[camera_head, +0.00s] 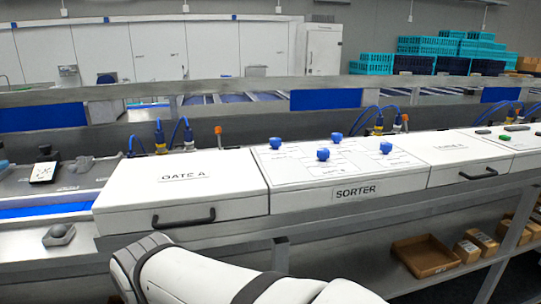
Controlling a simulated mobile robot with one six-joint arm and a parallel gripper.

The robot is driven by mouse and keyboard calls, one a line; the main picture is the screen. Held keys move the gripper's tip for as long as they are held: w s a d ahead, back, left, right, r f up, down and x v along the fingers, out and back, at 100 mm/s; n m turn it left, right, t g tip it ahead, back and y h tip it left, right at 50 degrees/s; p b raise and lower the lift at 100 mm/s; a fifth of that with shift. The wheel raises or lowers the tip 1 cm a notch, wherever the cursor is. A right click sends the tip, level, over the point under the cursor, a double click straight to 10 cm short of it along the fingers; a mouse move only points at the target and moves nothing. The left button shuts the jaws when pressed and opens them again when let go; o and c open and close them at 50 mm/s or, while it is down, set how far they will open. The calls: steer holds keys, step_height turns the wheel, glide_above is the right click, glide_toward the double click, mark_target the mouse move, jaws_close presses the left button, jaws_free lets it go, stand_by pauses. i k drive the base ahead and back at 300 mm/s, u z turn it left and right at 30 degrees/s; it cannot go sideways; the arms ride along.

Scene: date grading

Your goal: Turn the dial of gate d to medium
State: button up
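The sorter panel (256,170) is a white sloped box top in the middle of the picture, with "SORTER" on its front. It carries blue dials: one at back left (275,143), one at front left (323,154), one at the back right (336,138) and one at front right (385,147). The small printing beside them is too small to read, so I cannot tell which is gate d or how each is set. My arm crosses the bottom of the picture in front of the counter. My gripper is not in view.
Blue cables rise behind. A brown tray (425,257) and cartons (482,241) sit on the shelf below.

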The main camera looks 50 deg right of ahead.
mark_target(385, 148)
steer(key=z, duration=3.35)
steer(key=k, duration=1.15)
steer(key=u, duration=0.85)
steer(key=i, duration=1)
steer(key=z, duration=0.05)
